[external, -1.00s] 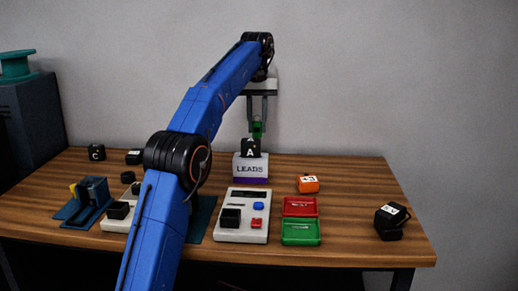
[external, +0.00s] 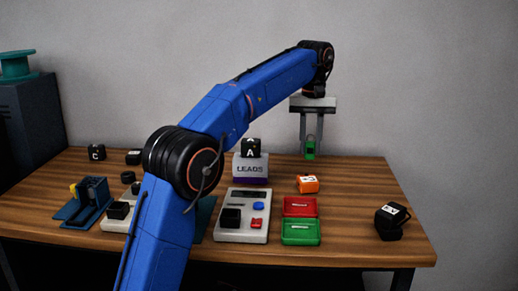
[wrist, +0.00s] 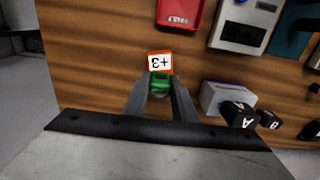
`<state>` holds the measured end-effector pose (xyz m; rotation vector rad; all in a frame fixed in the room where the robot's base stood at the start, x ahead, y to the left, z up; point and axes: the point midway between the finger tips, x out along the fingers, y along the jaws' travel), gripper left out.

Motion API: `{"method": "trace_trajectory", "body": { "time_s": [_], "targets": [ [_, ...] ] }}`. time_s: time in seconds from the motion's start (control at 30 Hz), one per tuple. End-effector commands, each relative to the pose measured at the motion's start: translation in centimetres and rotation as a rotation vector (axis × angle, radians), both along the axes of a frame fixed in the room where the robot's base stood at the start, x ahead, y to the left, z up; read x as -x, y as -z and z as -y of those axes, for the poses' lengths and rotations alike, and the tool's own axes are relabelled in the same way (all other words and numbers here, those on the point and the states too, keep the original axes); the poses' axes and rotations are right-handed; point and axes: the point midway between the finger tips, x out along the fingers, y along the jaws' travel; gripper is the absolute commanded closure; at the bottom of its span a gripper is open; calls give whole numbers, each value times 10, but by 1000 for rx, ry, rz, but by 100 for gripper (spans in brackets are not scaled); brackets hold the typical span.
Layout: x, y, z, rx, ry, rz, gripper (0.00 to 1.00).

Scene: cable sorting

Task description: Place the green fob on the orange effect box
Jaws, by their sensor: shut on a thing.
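My gripper (external: 310,148) is shut on the green fob (external: 310,152) and holds it in the air. In the external view the fob hangs above and behind the orange effect box (external: 307,184), which sits on the table right of centre. In the wrist view the green fob (wrist: 160,84) is between the fingertips of my gripper (wrist: 161,88). The orange effect box (wrist: 159,62) shows just beyond it, with a white label on top reading "+3". The fob and the box are apart in the external view.
A white LEADS box (external: 250,168) with a black block (external: 250,148) marked A stands left of the orange box. A red tray (external: 300,207) and a green tray (external: 301,232) lie in front. Table between is clear.

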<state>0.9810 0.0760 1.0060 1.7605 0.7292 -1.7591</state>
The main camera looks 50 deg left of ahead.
Motion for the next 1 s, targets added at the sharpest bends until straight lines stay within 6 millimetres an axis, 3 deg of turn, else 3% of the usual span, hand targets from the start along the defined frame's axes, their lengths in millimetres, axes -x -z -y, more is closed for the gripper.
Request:
{"method": "trace_trajectory", "body": {
  "time_s": [0.5, 0.97, 1.0],
  "targets": [
    [1, 55, 0, 0, 0, -1, 97],
    [0, 63, 0, 0, 0, 0, 97],
    [0, 63, 0, 0, 0, 0, 71]
  ]
}}
